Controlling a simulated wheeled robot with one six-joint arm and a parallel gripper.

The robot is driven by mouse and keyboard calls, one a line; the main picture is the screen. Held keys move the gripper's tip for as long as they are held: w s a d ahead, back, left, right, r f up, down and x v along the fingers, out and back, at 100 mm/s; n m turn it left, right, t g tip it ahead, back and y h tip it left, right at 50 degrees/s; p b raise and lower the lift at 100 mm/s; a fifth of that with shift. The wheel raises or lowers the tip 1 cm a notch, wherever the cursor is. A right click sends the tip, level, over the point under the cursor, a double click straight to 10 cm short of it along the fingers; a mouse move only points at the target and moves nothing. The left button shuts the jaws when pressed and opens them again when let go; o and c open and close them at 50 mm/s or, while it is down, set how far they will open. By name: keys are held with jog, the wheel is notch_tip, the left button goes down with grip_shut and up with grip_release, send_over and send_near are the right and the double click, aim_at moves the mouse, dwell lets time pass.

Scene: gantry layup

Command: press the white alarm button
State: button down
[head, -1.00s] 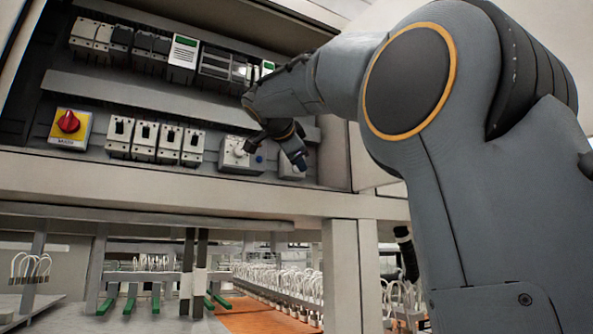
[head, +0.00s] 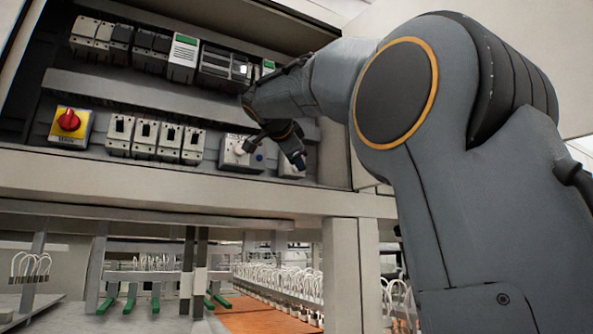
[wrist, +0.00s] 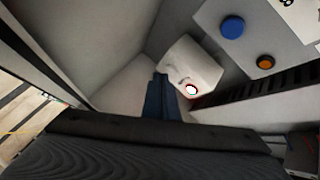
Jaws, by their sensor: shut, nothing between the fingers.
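In the wrist view, a white box (wrist: 186,62) is fixed to the grey panel. A small round white button (wrist: 192,89) with a thin red and teal rim sits on its lower part. My gripper (wrist: 161,79) is shut and empty, its dark blue fingers pointing at the box just left of the button. I cannot tell whether the tips touch the box. In the head view my gripper (head: 301,163) is in front of the same box (head: 290,171), which it partly covers. The button cannot be made out there.
A neighbouring box carries a blue button (wrist: 232,27) and an orange button (wrist: 265,62). To the left in the cabinet are white breakers (head: 155,139) and a red rotary switch (head: 69,119) on yellow. The cabinet's lower ledge (head: 170,195) runs below.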

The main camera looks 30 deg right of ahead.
jog(key=shift+w, duration=0.35)
dwell(0.7)
jog(key=shift+s, duration=0.1)
dwell(0.4)
jog(key=shift+s+b, duration=0.65)
jog(key=shift+b, duration=0.2)
jog(key=s+b, duration=0.2)
jog(key=shift+s, duration=0.3)
jog(key=shift+s+d+b, duration=0.1)
jog(key=shift+s+b, duration=0.65)
jog(key=shift+s, duration=0.5)
